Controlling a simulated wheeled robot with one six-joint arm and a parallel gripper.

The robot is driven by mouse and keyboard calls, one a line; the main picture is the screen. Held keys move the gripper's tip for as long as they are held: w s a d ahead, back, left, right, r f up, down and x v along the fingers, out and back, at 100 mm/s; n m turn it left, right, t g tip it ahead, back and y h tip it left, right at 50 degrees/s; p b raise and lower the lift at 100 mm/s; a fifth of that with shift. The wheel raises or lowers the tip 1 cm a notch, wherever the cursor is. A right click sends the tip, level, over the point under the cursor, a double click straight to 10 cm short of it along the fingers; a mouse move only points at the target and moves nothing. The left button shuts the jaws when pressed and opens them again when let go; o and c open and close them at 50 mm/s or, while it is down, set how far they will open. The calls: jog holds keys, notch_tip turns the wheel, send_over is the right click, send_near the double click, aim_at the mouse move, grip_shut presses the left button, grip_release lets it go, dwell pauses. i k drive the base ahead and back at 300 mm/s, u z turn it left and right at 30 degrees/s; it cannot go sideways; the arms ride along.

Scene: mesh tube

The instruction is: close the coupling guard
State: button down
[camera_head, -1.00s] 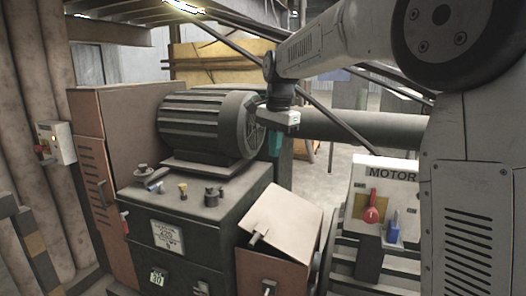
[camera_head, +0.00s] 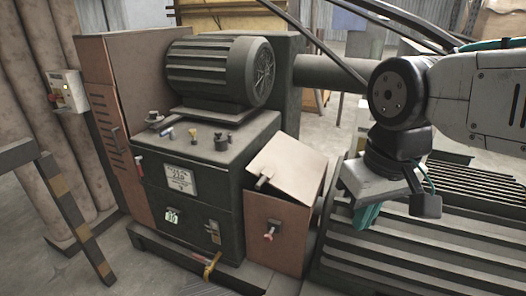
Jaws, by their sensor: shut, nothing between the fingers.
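The coupling guard looks to be the reddish-brown box (camera_head: 276,228) beside the dark machine cabinet. Its pale hinged lid (camera_head: 290,160) is raised and tilted, so the box stands open at the top. A short handle sticks out at the lid's left edge, and a red-tipped knob (camera_head: 268,235) is on the box front. My gripper (camera_head: 367,216) has teal fingers pointing down. It is shut and empty, to the right of the guard and apart from it in the picture, over the ribbed grey bed. The inside of the box is mostly hidden.
A ribbed motor (camera_head: 220,72) sits on the dark cabinet (camera_head: 185,190), with small knobs on top. A large pipe (camera_head: 330,72) runs behind the guard. The ribbed grey bed (camera_head: 400,262) fills the lower right. A yellow-handled valve (camera_head: 212,264) is low in front.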

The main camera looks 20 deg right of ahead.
aim_at(294, 169)
jog(key=k, duration=1.2)
jog(key=u, duration=0.6)
jog(key=i, duration=0.55)
jog(key=u, duration=0.65)
jog(key=i, duration=1.25)
jog(key=z, duration=1.1)
jog(key=i, duration=0.4)
jog(key=z, duration=0.4)
